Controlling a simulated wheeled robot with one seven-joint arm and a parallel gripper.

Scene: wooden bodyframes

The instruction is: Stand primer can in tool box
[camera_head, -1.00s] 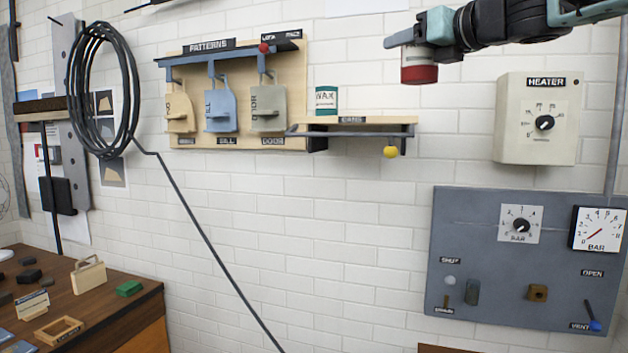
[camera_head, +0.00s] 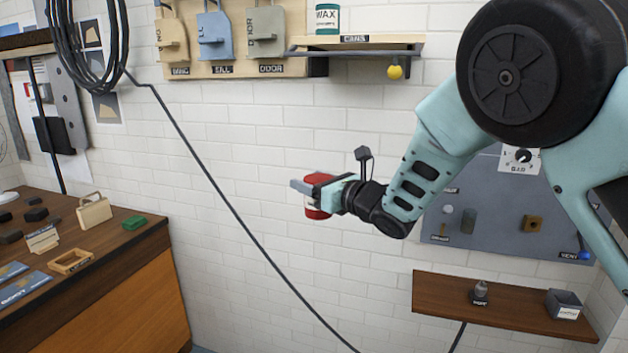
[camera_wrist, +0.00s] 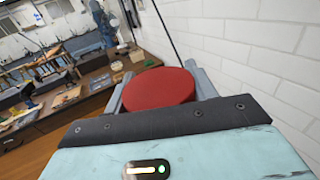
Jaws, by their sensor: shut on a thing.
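The primer can (camera_head: 318,205) is red with a pale label, and it is held in the air in front of the white brick wall. My gripper (camera_head: 306,190) is shut on it, with a finger along its side. In the wrist view the can's red round top (camera_wrist: 160,88) sits between the two grey fingers. The can looks about upright in the head view. I cannot pick out the tool box for sure in either view.
A wooden bench (camera_head: 110,262) at left holds small frames, a green block (camera_head: 134,222) and dark blocks. A cans shelf (camera_head: 370,40) bears a WAX can (camera_head: 327,18). A low shelf (camera_head: 450,307) at right holds a small grey box (camera_head: 563,304). A black hose crosses the wall.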

